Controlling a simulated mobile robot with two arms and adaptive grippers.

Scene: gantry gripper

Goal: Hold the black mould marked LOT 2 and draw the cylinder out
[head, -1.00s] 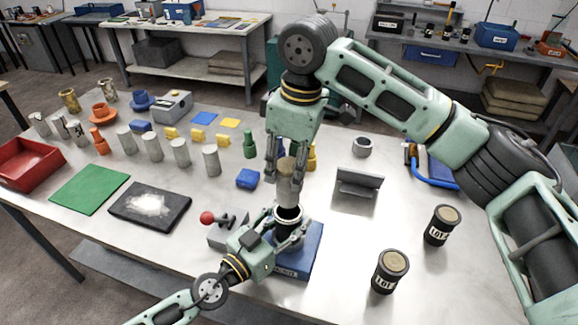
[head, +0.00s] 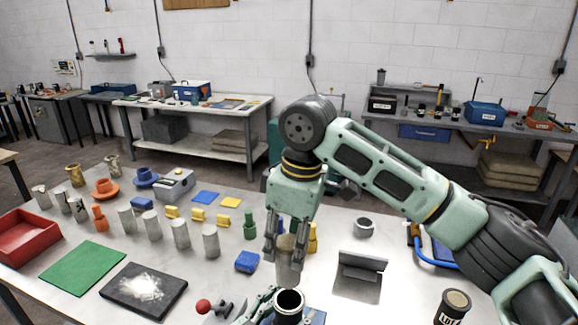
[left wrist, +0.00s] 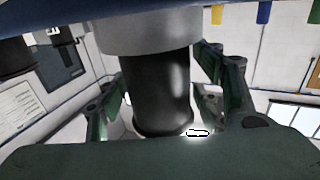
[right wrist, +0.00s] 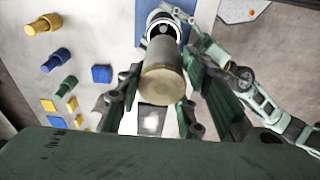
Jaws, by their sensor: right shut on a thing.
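The grey-tan cylinder (head: 288,267) is upright in my right gripper (head: 286,250), which is shut on it. It is above the black mould (head: 289,306), whose open mouth shows just below it. In the right wrist view the cylinder's end (right wrist: 163,85) faces the camera between the fingers, with the mould's ring (right wrist: 164,27) beyond it. In the left wrist view the mould (left wrist: 158,95) stands between the fingers of my left gripper (left wrist: 160,100), shut around it. A scrap of white label shows; its number cannot be read. The left arm is mostly cut off in the head view.
A grey angled stand (head: 361,268) and a grey ring (head: 363,227) are right of the cylinder. A red-knobbed device (head: 204,307) is near the mould.

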